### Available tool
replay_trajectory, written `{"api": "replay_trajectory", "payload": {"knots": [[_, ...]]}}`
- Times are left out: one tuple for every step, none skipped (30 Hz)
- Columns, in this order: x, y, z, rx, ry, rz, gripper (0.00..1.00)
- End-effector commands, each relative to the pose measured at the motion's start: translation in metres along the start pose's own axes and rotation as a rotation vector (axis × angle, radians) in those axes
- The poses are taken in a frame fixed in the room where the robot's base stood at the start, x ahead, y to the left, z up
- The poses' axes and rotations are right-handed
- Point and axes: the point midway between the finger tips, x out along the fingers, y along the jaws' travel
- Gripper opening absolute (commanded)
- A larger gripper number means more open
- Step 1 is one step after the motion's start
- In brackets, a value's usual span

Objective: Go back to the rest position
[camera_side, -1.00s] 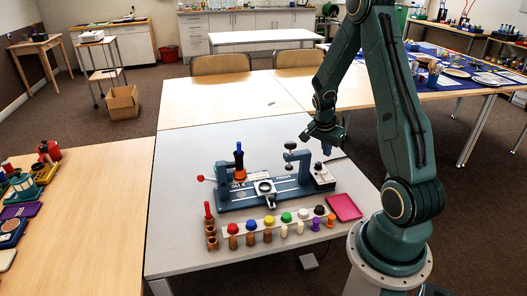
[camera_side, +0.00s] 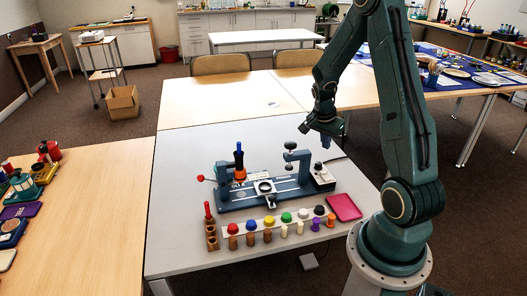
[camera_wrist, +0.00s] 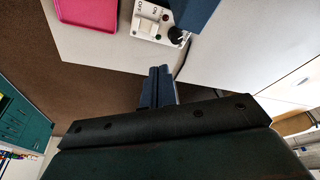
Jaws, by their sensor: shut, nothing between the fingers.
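My gripper (camera_side: 325,141) hangs above the back right of the grey table, near the control box (camera_side: 322,177) at the right end of the blue fixture (camera_side: 240,197). In the wrist view its two blue fingers (camera_wrist: 159,72) are together with nothing between them. The wrist view also shows the white control panel of the box (camera_wrist: 158,22) and part of a pink tray (camera_wrist: 86,12). The fixture carries an orange and blue upright tool (camera_side: 239,165) and a clamp-like post (camera_side: 292,160).
A row of colored pegs (camera_side: 269,221) stands along the front of the fixture, with the pink tray (camera_side: 344,207) to its right. A wooden holder (camera_side: 211,232) stands at the row's left end. The left part of the grey table (camera_side: 175,200) is clear.

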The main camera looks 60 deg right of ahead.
Motion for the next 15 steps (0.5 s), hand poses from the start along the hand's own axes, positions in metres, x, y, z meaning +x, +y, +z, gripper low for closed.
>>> {"api": "replay_trajectory", "payload": {"knots": [[-0.008, -0.003, 0.003, -0.020, 0.000, -0.012, 0.00], [-0.012, -0.004, 0.005, -0.034, 0.000, -0.019, 0.00], [-0.020, -0.006, 0.008, -0.057, -0.001, -0.030, 0.00], [-0.026, -0.008, 0.012, -0.077, -0.002, -0.038, 0.00], [-0.033, -0.009, 0.015, -0.098, -0.003, -0.048, 0.00], [-0.042, -0.011, 0.020, -0.130, -0.005, -0.062, 0.00], [-0.050, -0.013, 0.024, -0.155, -0.005, -0.073, 0.00], [-0.058, -0.014, 0.028, -0.182, -0.006, -0.085, 0.00], [-0.069, -0.015, 0.035, -0.219, -0.007, -0.100, 0.00], [-0.077, -0.016, 0.039, -0.248, -0.008, -0.112, 0.00], [-0.085, -0.017, 0.044, -0.279, -0.009, -0.125, 0.00], [-0.096, -0.017, 0.051, -0.318, -0.010, -0.142, 0.00], [-0.104, -0.017, 0.056, -0.349, -0.010, -0.155, 0.00], [-0.112, -0.016, 0.061, -0.378, -0.011, -0.167, 0.00], [-0.122, -0.016, 0.068, -0.418, -0.010, -0.183, 0.00]]}}
